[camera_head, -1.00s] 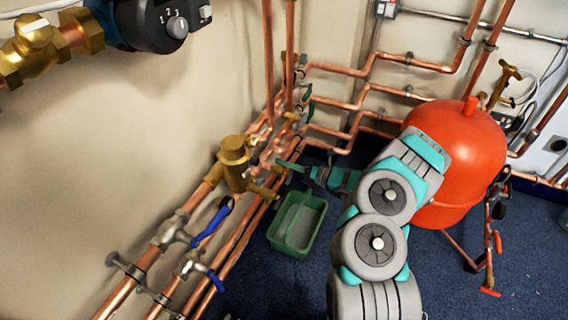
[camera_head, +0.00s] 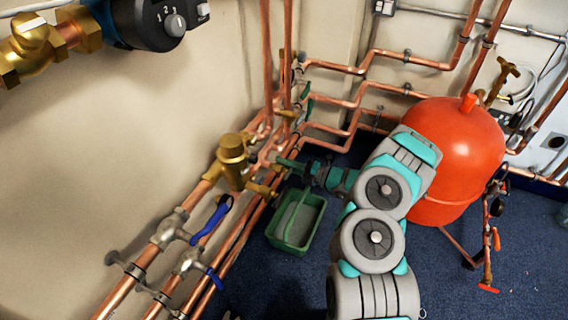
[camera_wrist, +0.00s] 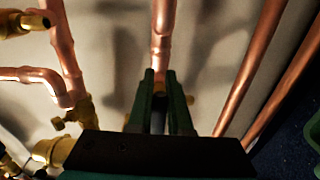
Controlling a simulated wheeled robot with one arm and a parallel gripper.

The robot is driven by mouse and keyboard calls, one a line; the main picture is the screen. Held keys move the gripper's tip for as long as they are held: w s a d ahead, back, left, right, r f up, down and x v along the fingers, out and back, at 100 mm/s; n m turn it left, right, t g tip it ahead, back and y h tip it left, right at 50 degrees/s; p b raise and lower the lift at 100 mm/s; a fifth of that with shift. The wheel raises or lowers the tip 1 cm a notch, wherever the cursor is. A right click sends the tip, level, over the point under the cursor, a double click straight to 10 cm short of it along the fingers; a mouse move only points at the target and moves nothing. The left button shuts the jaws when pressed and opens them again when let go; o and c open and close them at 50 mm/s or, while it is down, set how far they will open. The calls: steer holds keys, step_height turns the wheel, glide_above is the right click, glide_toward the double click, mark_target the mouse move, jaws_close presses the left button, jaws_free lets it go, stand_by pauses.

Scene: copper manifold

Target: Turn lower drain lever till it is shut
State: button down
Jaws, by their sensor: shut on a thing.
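My gripper (camera_head: 284,164) reaches left to the copper pipes at the wall, beside the brass valve body (camera_head: 232,160). In the wrist view its two green fingers (camera_wrist: 161,84) are closed around a small part in front of a vertical copper pipe (camera_wrist: 162,40). I take this part to be the lower drain lever; the fingers hide most of it, and its angle cannot be told. A bit of brass shows between and beside the fingertips.
A green tub (camera_head: 298,222) stands on the blue floor below my gripper. Two blue-handled valves (camera_head: 211,220) sit on the pipes at lower left. A red tank (camera_head: 455,150) stands right of my arm. Several copper pipes run along the walls.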

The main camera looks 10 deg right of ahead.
steer(key=shift+f, duration=0.1)
stand_by(0.4)
steer(key=c, duration=0.8)
jaws_free()
steer(key=shift+c, duration=0.2)
steer(key=v, duration=0.7)
steer(key=shift+s+d+b, duration=0.2)
steer(key=shift+d+b, duration=0.1)
